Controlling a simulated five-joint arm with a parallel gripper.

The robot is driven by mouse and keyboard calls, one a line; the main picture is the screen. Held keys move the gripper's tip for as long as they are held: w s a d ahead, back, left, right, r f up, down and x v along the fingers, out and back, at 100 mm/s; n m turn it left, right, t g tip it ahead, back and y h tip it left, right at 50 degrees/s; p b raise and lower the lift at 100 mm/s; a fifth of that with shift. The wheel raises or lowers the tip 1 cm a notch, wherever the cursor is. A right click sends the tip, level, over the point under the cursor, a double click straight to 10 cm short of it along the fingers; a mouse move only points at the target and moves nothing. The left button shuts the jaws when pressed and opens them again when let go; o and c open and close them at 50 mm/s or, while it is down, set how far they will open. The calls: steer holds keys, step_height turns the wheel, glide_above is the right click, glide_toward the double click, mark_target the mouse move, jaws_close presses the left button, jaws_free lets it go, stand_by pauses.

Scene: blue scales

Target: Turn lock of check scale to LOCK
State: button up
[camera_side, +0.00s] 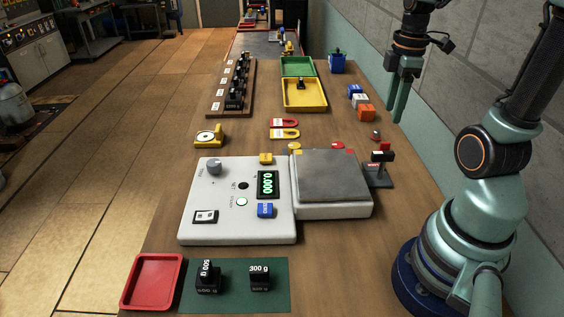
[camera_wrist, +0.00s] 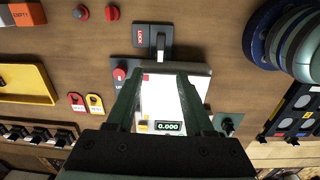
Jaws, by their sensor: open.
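The check scale (camera_side: 238,222) is a pale box with a knob, buttons and a lit 0.000 display (camera_side: 268,184); its grey weighing pan (camera_side: 328,175) is bare. The lock (camera_side: 380,170) is a dark bracket with a red top beside the pan's right edge. In the wrist view the lock (camera_wrist: 141,38) shows a red LOCK label, with a pale lever (camera_wrist: 160,43) beside it. I cannot tell the lever's setting for certain. My gripper (camera_side: 394,112) hangs above and beyond the lock, apart from it. In the wrist view my gripper (camera_wrist: 160,79) is open and empty, its fingers overlapping the scale.
A red tray (camera_side: 151,282) and a green mat (camera_side: 232,299) with 500 g and 300 g weights lie at the front. Red and yellow tags (camera_side: 284,133), a yellow tray (camera_side: 303,106) and a weight rack (camera_side: 216,101) stand farther back. A wall runs along the right.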

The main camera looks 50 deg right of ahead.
mark_target(386, 152)
steer(key=shift+n, duration=0.3)
steer(key=f, duration=1.2)
steer(key=shift+s+d+f, duration=0.2)
steer(key=shift+s+d, duration=0.05)
steer(key=shift+d, duration=0.15)
jaws_close()
